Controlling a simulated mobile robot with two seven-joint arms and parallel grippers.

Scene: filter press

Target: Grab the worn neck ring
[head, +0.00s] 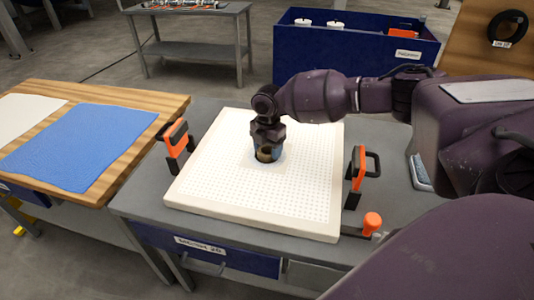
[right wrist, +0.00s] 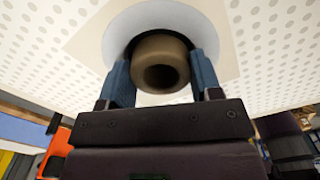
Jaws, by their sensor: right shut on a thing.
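The worn neck ring (right wrist: 160,62) is a tan-brown ring with a dark hole, seen in the right wrist view between two blue fingers. My right gripper (right wrist: 162,75) is shut on it, with one finger on each side. In the head view the gripper (head: 267,148) points down at the middle of the white perforated plate (head: 225,205), and the ring (head: 265,155) shows low between its fingers. The ring is at the plate's round central opening; I cannot tell whether it is clear of it. My left gripper is not in view.
Orange-and-black clamps stand at the plate's left (head: 176,138) and right (head: 357,172) sides. A wooden table with a blue cloth (head: 80,145) is at left. A blue bin (head: 345,55) stands behind, and a black ring (head: 507,27) hangs on a board at right.

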